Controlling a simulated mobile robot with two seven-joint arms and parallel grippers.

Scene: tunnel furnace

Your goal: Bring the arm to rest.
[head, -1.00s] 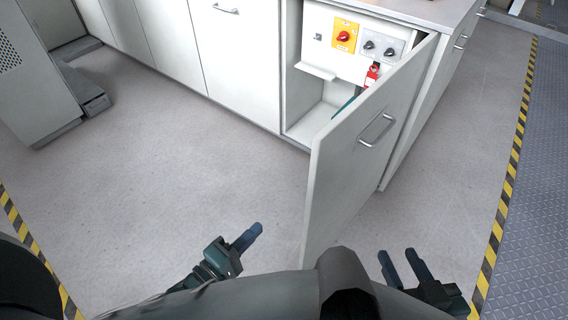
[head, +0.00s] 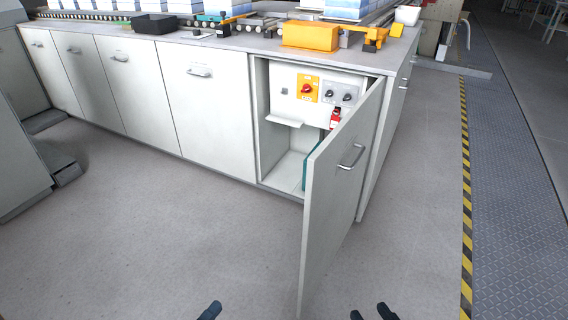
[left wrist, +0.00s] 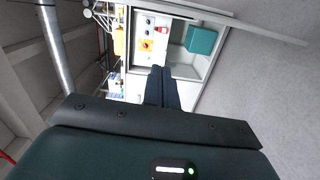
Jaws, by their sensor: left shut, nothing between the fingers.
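My left gripper (head: 210,311) shows only its fingertips at the bottom edge of the head view. Its fingers are together and empty; they also show in the left wrist view (left wrist: 162,88), pointing at the open cabinet. My right gripper (head: 372,313) shows at the bottom edge, right of the door. Its two fingertips are apart with nothing between them. Both grippers are clear of the cabinet door (head: 335,190). The rest of both arms is out of the head view.
The door stands open toward me, from a cabinet with a red switch on a yellow plate (head: 308,88), grey switches (head: 338,93), a red tag (head: 335,118) and a teal item (left wrist: 201,40). Grey floor (head: 140,250) is clear left of the door. A striped line (head: 467,200) runs at right.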

